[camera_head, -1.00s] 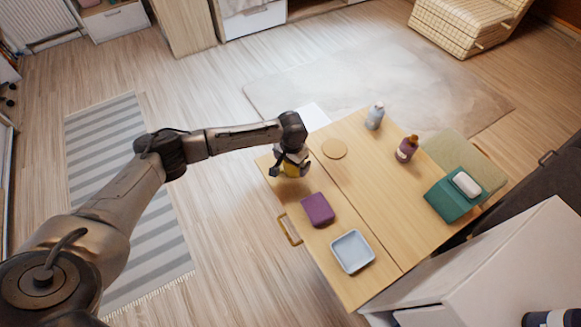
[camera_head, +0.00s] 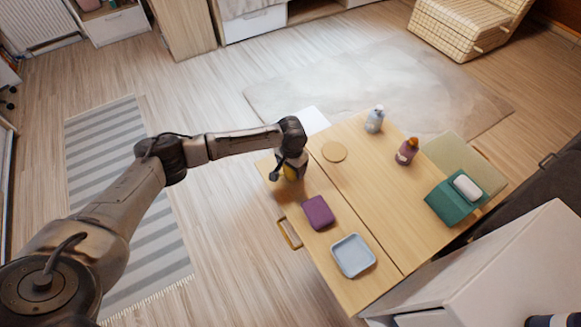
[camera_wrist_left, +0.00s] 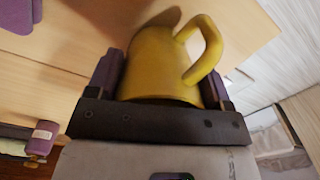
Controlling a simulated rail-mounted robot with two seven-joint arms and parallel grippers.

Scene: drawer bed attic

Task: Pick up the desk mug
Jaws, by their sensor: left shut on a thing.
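The yellow desk mug (camera_wrist_left: 160,65) fills the middle of the left wrist view, its handle (camera_wrist_left: 207,50) to the right. My left gripper (camera_wrist_left: 165,85) has a finger on each side of the mug body and is shut on it. In the head view the left gripper (camera_head: 288,172) is at the far left corner of the wooden desk (camera_head: 362,187). Only a small yellow part of the mug (camera_head: 291,174) shows there below the wrist. I cannot tell whether the mug touches the desk. My right gripper is not in view.
A purple box (camera_head: 318,212) and a pale blue tray (camera_head: 353,255) lie nearer on the desk. A round coaster (camera_head: 334,151), a pale bottle (camera_head: 374,119) and a dark purple bottle (camera_head: 406,151) stand beyond. A green box (camera_head: 452,200) with a white item is at right.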

